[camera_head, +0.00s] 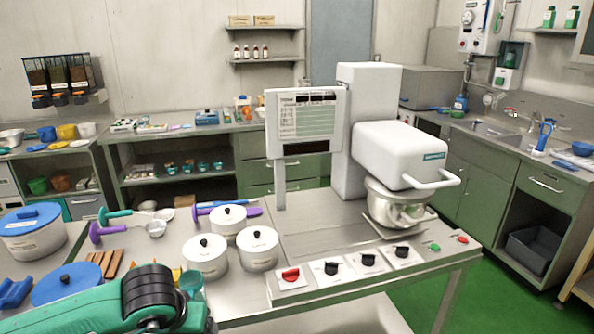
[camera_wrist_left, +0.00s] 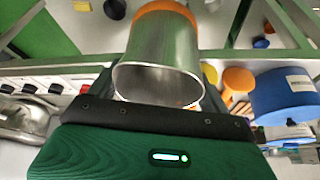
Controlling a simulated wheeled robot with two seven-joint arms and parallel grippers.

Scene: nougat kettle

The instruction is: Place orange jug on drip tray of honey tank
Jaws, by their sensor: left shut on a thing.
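A metal jug (camera_wrist_left: 158,62) with an orange band at its far end fills the upper middle of the left wrist view. Its open mouth faces the camera. My left gripper (camera_wrist_left: 160,104) is shut on the jug; the contact itself is partly hidden by the dark gripper body. In the head view only my left arm shows at the lower left, and neither the gripper nor the held jug can be seen there. I cannot make out a honey tank or its drip tray in either view. My right gripper is in neither view.
The steel table holds white lidded pots (camera_head: 257,249), a blue-lidded pot (camera_head: 31,232) and a white mixer (camera_head: 398,154) with a steel bowl (camera_head: 398,208). Knobs line its front edge. A display panel (camera_head: 306,117) stands behind the pots. Green floor (camera_head: 500,285) is clear at the right.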

